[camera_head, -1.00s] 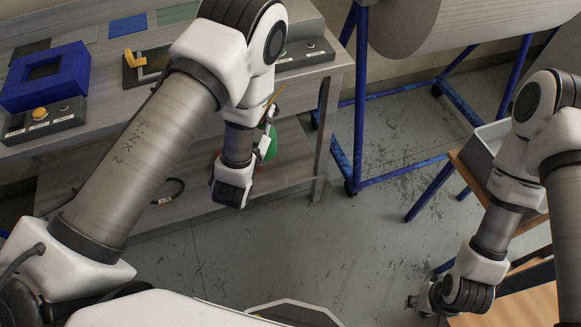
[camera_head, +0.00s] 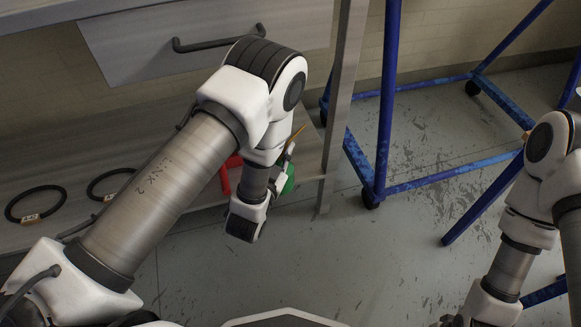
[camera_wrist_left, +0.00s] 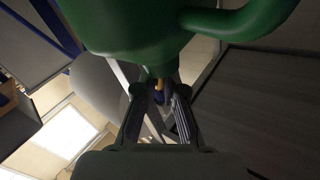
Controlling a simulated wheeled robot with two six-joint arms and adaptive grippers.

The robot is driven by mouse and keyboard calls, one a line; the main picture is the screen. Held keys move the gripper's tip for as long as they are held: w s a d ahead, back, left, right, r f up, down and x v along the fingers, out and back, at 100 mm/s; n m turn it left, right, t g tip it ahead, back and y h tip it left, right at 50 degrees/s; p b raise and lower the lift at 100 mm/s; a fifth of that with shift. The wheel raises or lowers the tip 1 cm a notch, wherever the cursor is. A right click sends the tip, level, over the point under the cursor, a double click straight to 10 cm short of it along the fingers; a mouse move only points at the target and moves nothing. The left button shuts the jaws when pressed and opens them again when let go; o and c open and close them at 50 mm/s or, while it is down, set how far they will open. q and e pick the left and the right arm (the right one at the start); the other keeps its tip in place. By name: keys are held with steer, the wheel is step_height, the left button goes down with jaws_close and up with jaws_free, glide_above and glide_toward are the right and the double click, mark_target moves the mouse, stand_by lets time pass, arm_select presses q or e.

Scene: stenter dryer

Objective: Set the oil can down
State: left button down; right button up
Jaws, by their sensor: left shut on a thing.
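The green oil can (camera_wrist_left: 150,25) fills the top of the left wrist view, its handle curving off to the right. My left gripper (camera_wrist_left: 160,90) is shut on it at its narrower part. In the head view only a bit of the green can (camera_head: 289,180) shows, beside my left wrist and in front of the right end of the bench's lower shelf.
The lower shelf (camera_head: 80,223) holds two black rings (camera_head: 36,204) with tags and a red object (camera_head: 228,175), partly hidden behind my left arm. A drawer (camera_head: 200,38) with a dark handle is above. A blue wheeled frame (camera_head: 386,110) stands right. Grey floor (camera_head: 370,250) is clear between.

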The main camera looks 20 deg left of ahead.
arm_select(q)
steer(key=shift+w+f+b, duration=0.2)
steer(key=shift+f+b, duration=0.1)
steer(key=shift+f, duration=0.7)
steer(key=shift+w, duration=0.25)
steer(key=w+a+f+b, duration=0.1)
steer(key=w+f+b, duration=0.1)
steer(key=w+b, duration=0.2)
steer(key=w+a+f+b, duration=0.2)
steer(key=w+b, duration=0.3)
steer(key=w, duration=0.6)
steer(key=shift+w+f, duration=0.15)
steer(key=shift+f, duration=0.15)
arm_select(e)
step_height(320, 180, down, 11)
steer(key=shift+w, duration=0.4)
steer(key=shift+d+f, duration=0.1)
